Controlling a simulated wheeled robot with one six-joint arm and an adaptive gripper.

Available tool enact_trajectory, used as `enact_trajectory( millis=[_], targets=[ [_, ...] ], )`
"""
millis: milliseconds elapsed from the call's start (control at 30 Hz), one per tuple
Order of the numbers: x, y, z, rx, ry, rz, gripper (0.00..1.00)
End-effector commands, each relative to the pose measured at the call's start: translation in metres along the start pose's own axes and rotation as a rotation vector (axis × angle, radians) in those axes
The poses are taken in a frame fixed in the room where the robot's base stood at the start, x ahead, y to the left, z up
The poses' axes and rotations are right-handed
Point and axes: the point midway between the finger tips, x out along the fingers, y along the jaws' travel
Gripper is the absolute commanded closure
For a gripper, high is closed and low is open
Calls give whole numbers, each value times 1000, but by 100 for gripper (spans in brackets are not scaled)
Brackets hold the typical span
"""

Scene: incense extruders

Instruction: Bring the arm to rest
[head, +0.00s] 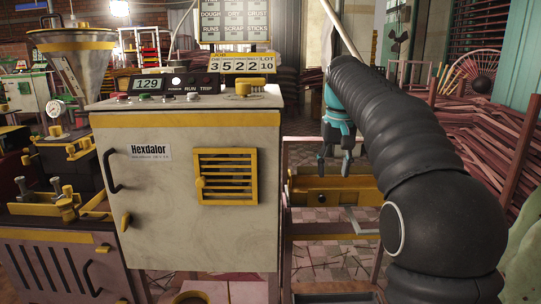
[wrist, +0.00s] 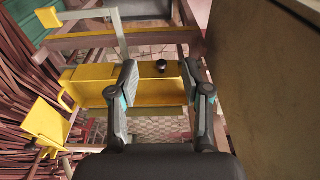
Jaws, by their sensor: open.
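My gripper (head: 337,158) is at the right of the cabinet in the head view, pointing down above a yellow box-like part on a frame. In the wrist view my gripper (wrist: 157,92) is open, its two fingers spread apart with nothing between them. My arm, in a black ribbed sleeve, reaches in from the lower right of the head view and bends down at its far end. The yellow part (head: 330,190) lies below the fingers, and it also shows beyond them in the wrist view (wrist: 150,92). I cannot tell whether the fingertips touch it.
A pale cabinet labelled Hexdalor (head: 190,220) stands close at the left of my gripper. A machine with a hopper (head: 75,60) is at the far left. Dark red sticks (head: 480,140) are piled at the right. Tiled floor (head: 330,262) shows below the frame.

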Motion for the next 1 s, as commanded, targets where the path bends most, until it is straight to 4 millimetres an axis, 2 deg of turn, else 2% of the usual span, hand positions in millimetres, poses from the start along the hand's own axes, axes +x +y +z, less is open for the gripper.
enact_trajectory(
  millis=[33, 200, 467, 667, 800, 1000],
  targets=[
    [-6, 0, 16, 0, 17, 0, 52],
    [-12, 0, 64, 0, 74, 0, 52],
    [-2, 1, 146, 0, 160, 0, 52],
    [23, 1, 213, 0, 227, 0, 52],
    [48, 1, 260, 0, 273, 0, 52],
    [91, 1, 317, 0, 329, 0, 52]
  ],
)
